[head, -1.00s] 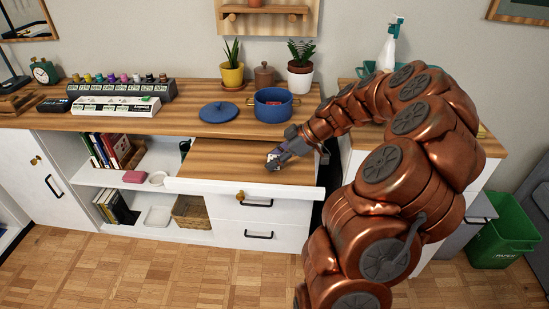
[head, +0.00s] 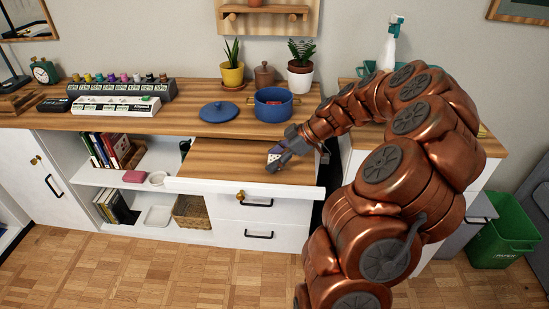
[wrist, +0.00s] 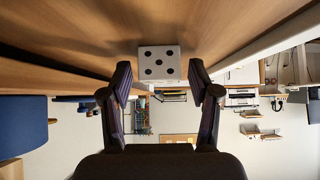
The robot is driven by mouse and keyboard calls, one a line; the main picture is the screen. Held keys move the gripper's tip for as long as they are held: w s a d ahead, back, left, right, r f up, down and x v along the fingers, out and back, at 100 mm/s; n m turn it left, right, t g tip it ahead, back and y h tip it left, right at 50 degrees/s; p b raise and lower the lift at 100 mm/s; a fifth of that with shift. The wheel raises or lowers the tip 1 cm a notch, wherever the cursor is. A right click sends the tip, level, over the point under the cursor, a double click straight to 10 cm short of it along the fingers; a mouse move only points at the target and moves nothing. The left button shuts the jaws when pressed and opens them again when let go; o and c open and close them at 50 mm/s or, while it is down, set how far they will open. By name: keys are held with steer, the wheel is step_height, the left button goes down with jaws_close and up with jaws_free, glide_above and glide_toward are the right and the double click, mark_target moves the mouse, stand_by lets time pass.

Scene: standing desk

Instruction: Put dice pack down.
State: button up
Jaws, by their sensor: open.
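The dice pack (wrist: 160,64) shows in the wrist view as a white block with black dots, set against the wooden surface. In the head view the dice pack (head: 273,157) is a small pale patch at my gripper's tip, partly covered by the fingers. It is at the pull-out wooden board (head: 225,160) below the desk top. My gripper (wrist: 160,80) is open, with one finger to each side of the dice pack and a gap visible on both sides. In the head view my gripper (head: 275,161) is low over the board.
A blue pot (head: 272,108) and its blue lid (head: 218,112) stand on the desk top (head: 190,118) behind the board. Potted plants stand further back. The left part of the board is clear. A green bin (head: 503,235) stands at the right.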

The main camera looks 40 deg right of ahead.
steer(key=b+v, duration=0.1)
steer(key=v, duration=1.1)
steer(key=s+a+m+g+h, duration=0.1)
steer(key=s+a+g, duration=0.2)
steer(key=a, duration=0.9)
steer(key=s+a+m+g+h, duration=0.1)
steer(key=s+a+g, duration=0.2)
steer(key=a, duration=0.9)
steer(key=s+a+f+m+g+h, duration=0.1)
steer(key=s+f+m+h, duration=0.1)
steer(key=s, duration=0.7)
steer(key=s+a+f+m+g+h, duration=0.2)
steer(key=s+f+m, duration=0.2)
steer(key=s, duration=0.6)
steer(key=shift+s+a+f+m+h, duration=0.3)
steer(key=shift+f+m+h, duration=0.1)
steer(key=shift+m, duration=0.5)
